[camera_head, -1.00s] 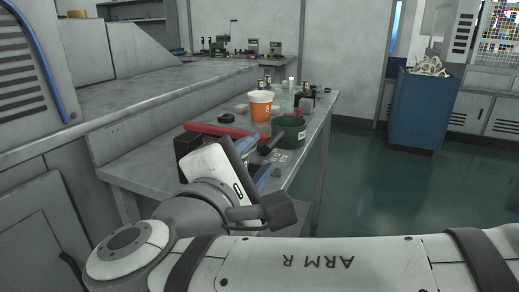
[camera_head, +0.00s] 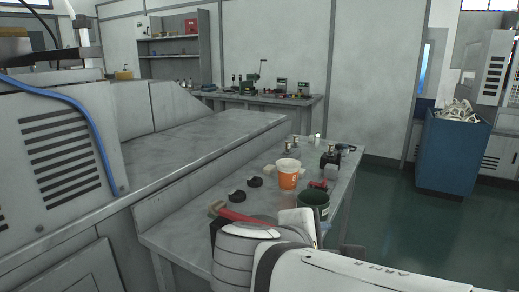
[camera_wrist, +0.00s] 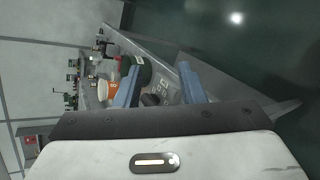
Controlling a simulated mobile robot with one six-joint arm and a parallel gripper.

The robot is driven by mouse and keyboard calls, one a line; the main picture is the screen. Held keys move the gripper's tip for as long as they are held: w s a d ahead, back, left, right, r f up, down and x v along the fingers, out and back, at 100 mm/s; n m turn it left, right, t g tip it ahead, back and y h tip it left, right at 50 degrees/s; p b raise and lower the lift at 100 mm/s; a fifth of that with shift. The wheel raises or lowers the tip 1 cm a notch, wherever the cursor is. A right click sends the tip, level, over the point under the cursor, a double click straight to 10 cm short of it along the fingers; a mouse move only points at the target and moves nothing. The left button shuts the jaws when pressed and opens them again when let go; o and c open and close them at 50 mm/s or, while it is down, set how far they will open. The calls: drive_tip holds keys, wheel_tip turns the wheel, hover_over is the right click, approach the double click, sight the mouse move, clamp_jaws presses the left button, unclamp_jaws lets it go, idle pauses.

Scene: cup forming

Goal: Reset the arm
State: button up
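My gripper (camera_wrist: 157,84) is open in the wrist view, its two blue fingers apart with nothing held between them. The side table and its objects lie beyond the fingers. In the head view my arm crosses the lower right, and my gripper is mostly hidden behind its own links. An orange cup (camera_head: 288,175) stands upright on the side table, with a dark green container (camera_head: 314,203) beside it. Both also show in the wrist view, the cup (camera_wrist: 103,90) at left and the container (camera_wrist: 138,72) near the left finger.
The side table (camera_head: 190,205) also holds a red-handled tool (camera_head: 243,215), black round pieces (camera_head: 255,182) and small fittings. A large grey machine (camera_head: 60,150) stands at left. A blue bin (camera_head: 451,155) stands at right, with free green floor (camera_head: 400,205) before it.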

drive_tip(key=s+d+r+m+g+y+p, duration=0.3)
drive_tip(key=m+y+p, duration=0.5)
drive_tip(key=m+p, duration=0.7)
drive_tip(key=s+d+g+p, duration=0.1)
drive_tip(key=s+g+p, duration=0.1)
drive_tip(key=g, duration=0.1)
drive_tip(key=shift+d+r+g, duration=0.2)
drive_tip(key=shift+r+g, duration=0.15)
drive_tip(key=shift+g, duration=0.05)
drive_tip(key=shift+s, duration=0.1)
